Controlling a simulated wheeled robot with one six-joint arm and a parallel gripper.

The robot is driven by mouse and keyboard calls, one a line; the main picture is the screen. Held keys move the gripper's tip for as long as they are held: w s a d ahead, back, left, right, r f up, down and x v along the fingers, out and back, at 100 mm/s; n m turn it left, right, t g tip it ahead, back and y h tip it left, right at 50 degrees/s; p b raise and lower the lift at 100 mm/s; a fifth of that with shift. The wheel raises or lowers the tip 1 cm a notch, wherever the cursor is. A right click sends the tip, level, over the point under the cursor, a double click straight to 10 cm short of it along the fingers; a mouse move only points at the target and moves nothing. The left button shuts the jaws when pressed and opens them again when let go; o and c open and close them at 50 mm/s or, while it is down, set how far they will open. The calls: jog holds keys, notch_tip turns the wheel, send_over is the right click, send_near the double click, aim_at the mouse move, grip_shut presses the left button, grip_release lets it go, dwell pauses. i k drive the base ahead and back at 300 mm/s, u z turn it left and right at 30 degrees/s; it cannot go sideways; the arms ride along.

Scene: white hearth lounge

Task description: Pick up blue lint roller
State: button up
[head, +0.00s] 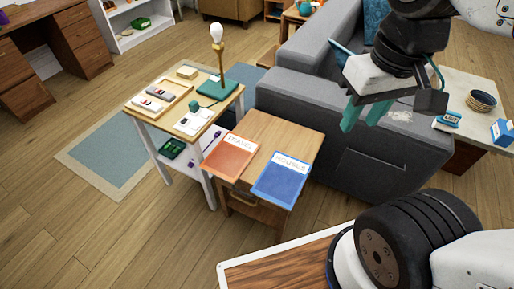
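I cannot make out a blue lint roller for certain in the head view. My gripper (364,114) hangs at the upper right, in front of the grey sofa, with its teal fingertips pointing down. The fingertips look apart, and I see nothing between them. It is above and to the right of the small wooden cabinet (279,140), and left of the pale table (478,137).
An orange booklet (232,157) and a blue booklet (281,179) lie on the cabinet. A white-legged table (209,143) holds a lamp (218,60) and trays. The grey sofa (300,102) stands behind. Blue-and-white boxes (503,131) and a bowl (482,102) are on the pale table.

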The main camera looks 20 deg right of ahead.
aim_at(448, 123)
jog(key=z, duration=2.2)
jog(key=k, duration=0.6)
jog(key=z, duration=0.45)
jog(key=i, duration=1)
jog(key=u, duration=1.2)
jog(key=i, duration=0.8)
jog(key=u, duration=0.9)
